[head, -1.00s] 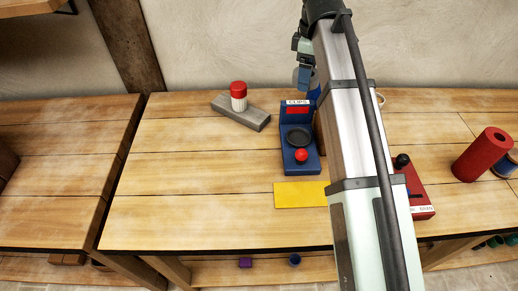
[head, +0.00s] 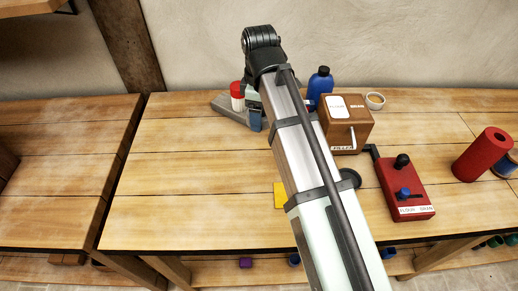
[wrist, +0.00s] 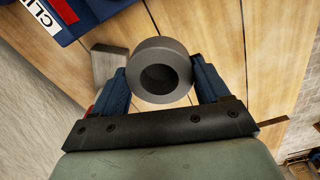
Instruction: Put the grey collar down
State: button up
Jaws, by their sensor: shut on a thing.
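The grey collar (wrist: 178,58), a thick ring with a round hole, is between the two blue fingers of my gripper (wrist: 160,82) in the wrist view. The fingers are shut on its sides, and its open end faces the camera. In the head view my gripper (head: 255,118) is over the back left of the bench, beside the grey block (head: 222,104). The collar is hidden behind my arm there. I cannot tell how high it is above the bench.
A red-capped white jar (head: 237,97) stands at the grey block, close to my gripper. A blue bottle (head: 320,84), wooden box (head: 347,122), small bowl (head: 375,100), red lever box (head: 405,188) and red cylinder (head: 484,153) are to the right. The bench's left front is clear.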

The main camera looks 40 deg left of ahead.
aim_at(259, 149)
jog(key=shift+f, duration=0.9)
jog(key=shift+s+f+t, duration=0.1)
jog(key=shift+t, duration=0.2)
jog(key=shift+f, duration=5)
jog(key=shift+f, duration=0.15)
jog(key=o, duration=1.3)
jog(key=shift+c, duration=0.2)
jog(key=r, duration=1.2)
jog(key=shift+s+d+r, duration=0.15)
jog(key=shift+s+r, duration=0.05)
jog(key=shift+s, duration=0.05)
